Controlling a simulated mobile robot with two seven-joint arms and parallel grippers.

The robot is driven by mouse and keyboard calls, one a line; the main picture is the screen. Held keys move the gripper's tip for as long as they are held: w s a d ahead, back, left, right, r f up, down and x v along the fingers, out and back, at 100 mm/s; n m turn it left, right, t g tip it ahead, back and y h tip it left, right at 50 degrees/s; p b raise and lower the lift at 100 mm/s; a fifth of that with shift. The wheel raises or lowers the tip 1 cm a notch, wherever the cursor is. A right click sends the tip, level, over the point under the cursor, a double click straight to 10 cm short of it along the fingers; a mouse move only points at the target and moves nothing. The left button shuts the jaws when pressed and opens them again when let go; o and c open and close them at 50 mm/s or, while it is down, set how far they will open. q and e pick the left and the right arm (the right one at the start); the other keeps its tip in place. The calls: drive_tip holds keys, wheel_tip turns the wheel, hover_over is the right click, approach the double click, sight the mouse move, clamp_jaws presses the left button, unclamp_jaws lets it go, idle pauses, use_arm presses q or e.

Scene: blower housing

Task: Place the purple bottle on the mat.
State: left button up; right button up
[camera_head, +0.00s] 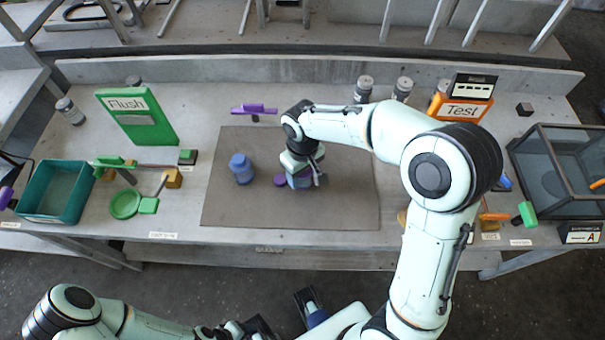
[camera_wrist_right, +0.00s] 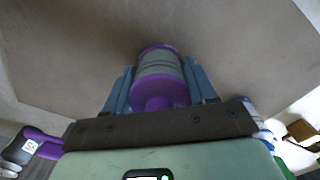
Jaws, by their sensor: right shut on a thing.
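The purple bottle (camera_wrist_right: 159,68) has a grey middle band and purple ends. In the right wrist view it sits between the two blue fingers of my right gripper (camera_wrist_right: 160,90), which is shut on it. In the head view the bottle's purple end (camera_head: 280,180) shows beside my right gripper (camera_head: 303,180), over the brown mat (camera_head: 330,215). The gripper hides most of the bottle there. I cannot tell whether the bottle touches the mat. My left arm is low in the head view, and the state of its gripper is unclear.
A blue bottle (camera_head: 241,168) stands on the mat to the left. A purple tool (camera_head: 254,109) lies behind the mat. A green Flush sign (camera_head: 137,117) and teal tray (camera_head: 54,192) are left. An orange Test sign (camera_head: 462,108) and glass box (camera_head: 562,170) are right. The mat's front is clear.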

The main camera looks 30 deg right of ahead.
drive_tip(key=shift+f, duration=0.3)
drive_tip(key=shift+f, duration=0.15)
drive_tip(key=o, duration=1.3)
drive_tip(key=shift+c, duration=0.2)
drive_tip(key=shift+r, duration=0.3)
wheel_tip(320, 180, up, 12)
drive_tip(key=shift+f+p, duration=0.1)
drive_tip(key=shift+p, duration=0.75)
